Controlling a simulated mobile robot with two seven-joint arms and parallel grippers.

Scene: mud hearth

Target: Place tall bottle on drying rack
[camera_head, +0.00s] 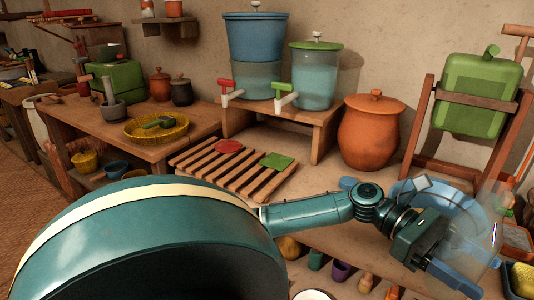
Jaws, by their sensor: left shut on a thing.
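My left gripper (468,268) is at the lower right of the head view, its arm reaching across from the left. It is shut on a tall clear bottle (486,225), which is see-through, so its outline is faint. The bottle appears roughly upright, leaning a little. A slatted wooden drying rack (226,183) lies on the counter at the middle, well to the left of the gripper. A red round pad (229,147) and a green square pad (277,161) lie on its far slats. My right gripper is not in view.
Blue and clear dispensers with red (226,84) and green (285,88) taps stand on a wooden stand behind the rack. An orange lidded pot (371,130) stands right of it. A green canister (478,92) hangs on a wooden frame. A blue basin (440,198) lies behind my arm.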

